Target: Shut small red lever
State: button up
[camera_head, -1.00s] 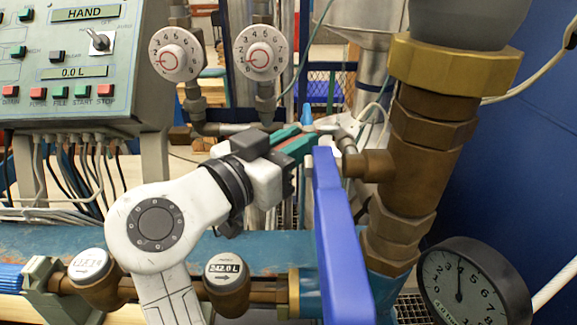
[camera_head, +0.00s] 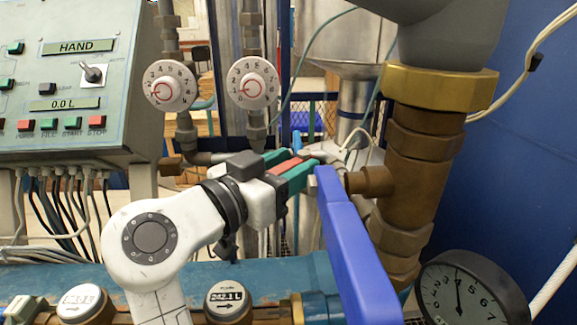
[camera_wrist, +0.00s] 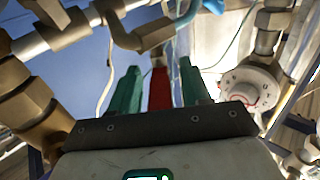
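The small red lever (camera_head: 287,165) shows as a red strip between the green fingers of my gripper (camera_head: 297,162). In the wrist view the red lever (camera_wrist: 160,90) stands between the two fingers of my gripper (camera_wrist: 158,72), with a gap visible on each side. The fingers are open and lie on either side of it. The lever's pivot and its joint with the pipe are hidden or too small to make out.
A large blue lever (camera_head: 352,250) stands just right of my gripper, before a thick brass pipe (camera_head: 405,190). A small light-blue handle (camera_head: 297,141) is just behind the fingertips. Two dials (camera_head: 252,84), a control panel (camera_head: 60,85) and a pressure gauge (camera_head: 465,295) surround the area.

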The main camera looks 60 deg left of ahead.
jog(key=shift+s, duration=0.1)
jog(key=b+v, duration=0.1)
jog(key=v, duration=0.9)
jog(key=shift+s+d, duration=0.15)
jog(key=shift+s, duration=0.1)
